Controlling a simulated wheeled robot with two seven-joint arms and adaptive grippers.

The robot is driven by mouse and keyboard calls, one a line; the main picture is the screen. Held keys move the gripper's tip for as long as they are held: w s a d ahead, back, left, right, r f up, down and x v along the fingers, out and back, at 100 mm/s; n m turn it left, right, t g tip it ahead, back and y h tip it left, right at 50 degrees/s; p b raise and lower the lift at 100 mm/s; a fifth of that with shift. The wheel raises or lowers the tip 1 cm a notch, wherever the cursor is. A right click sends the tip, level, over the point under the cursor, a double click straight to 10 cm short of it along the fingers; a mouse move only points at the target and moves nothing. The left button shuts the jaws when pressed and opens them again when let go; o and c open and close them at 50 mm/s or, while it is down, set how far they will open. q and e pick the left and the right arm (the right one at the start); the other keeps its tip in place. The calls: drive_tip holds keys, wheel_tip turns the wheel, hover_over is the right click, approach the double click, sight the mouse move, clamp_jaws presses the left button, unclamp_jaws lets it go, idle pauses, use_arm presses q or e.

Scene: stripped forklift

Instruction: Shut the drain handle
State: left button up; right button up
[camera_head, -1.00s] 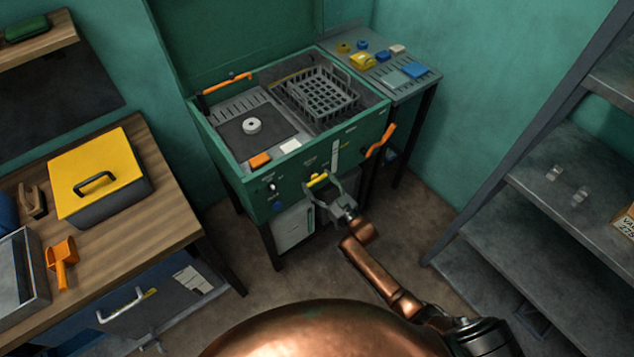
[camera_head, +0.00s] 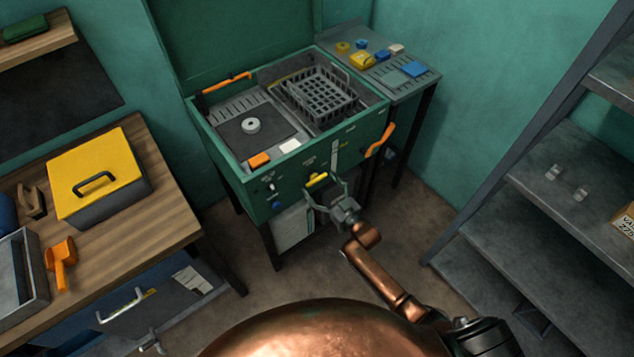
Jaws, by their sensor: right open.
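The drain handle seems to be the small yellow lever (camera_head: 317,180) on the front face of the green parts washer (camera_head: 290,190). My right gripper (camera_head: 323,190) is open in front of that face, its fingers spread close around the yellow lever. I cannot tell whether the fingers touch the lever. My right arm comes up from the bottom right. My left gripper is not in view.
An orange handle (camera_head: 381,141) sticks out at the washer's right corner. A wooden bench (camera_head: 178,218) with a yellow-lidded box (camera_head: 95,170) stands at left. Dark shelves (camera_head: 555,190) stand at right. The floor (camera_head: 410,215) between washer and shelves is clear.

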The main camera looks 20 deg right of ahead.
drive_tip(key=v, duration=1)
drive_tip(key=shift+s, duration=0.15)
drive_tip(key=s+d+f+m+g+h, duration=0.1)
drive_tip(key=s+d+f+g+h, duration=0.15)
drive_tip(key=s+f, duration=0.65)
drive_tip(key=s+d+f+g+h, duration=0.1)
drive_tip(key=s+d+f+g, duration=0.25)
drive_tip(key=f, duration=1.05)
drive_tip(key=s+d+f+m+g+h, duration=0.1)
drive_tip(key=s+d+f+g+h, duration=0.15)
drive_tip(key=s+f, duration=0.65)
drive_tip(key=s+f+g, duration=0.2)
drive_tip(key=s+f, duration=0.4)
drive_tip(key=s, duration=0.6)
drive_tip(key=s+f+g, duration=0.3)
drive_tip(key=s+f, duration=0.3)
drive_tip(key=s, duration=0.6)
drive_tip(key=s+d+f+g, duration=0.1)
drive_tip(key=s+f+g, duration=0.2)
drive_tip(key=s, duration=0.9)
wheel_tip(320, 180, down, 3)
drive_tip(key=shift+s+f+m, duration=0.1)
drive_tip(key=shift+s+m, duration=0.3)
